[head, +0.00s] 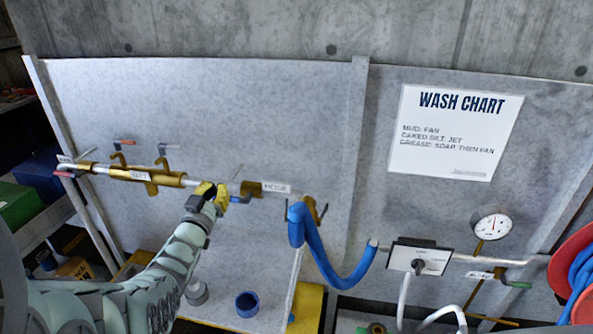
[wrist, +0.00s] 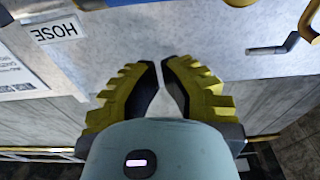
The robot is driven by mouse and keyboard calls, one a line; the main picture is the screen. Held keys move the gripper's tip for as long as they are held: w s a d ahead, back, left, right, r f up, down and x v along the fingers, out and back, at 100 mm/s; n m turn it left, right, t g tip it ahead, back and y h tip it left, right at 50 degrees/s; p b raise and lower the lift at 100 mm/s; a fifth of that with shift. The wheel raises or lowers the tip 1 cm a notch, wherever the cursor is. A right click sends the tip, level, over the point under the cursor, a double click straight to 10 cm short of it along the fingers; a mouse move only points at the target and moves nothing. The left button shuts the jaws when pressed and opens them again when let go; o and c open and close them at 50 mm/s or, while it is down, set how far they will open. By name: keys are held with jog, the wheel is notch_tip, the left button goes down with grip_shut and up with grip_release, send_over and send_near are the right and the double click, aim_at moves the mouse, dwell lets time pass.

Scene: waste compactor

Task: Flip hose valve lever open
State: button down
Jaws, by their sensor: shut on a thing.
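The hose line carries a white HOSE label (head: 276,188), which shows upside down in the wrist view (wrist: 58,29). A brass valve body (head: 250,188) sits just left of the label. A small blue lever grip (head: 240,199) shows beside my gripper (head: 215,194), and a blue piece (wrist: 130,2) is cut off at the top of the wrist view. My gripper, with yellow ribbed fingers, also shows in the wrist view (wrist: 162,65). Its fingertips are drawn close together. What they close on is not visible in either view.
Another lever with a grey grip (wrist: 268,50) shows at right in the wrist view. A brass manifold (head: 150,176) lies left of my gripper. A blue hose (head: 320,258) hangs at right. A blue cup (head: 248,304) stands below.

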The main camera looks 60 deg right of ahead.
jog(key=shift+v, duration=2.6)
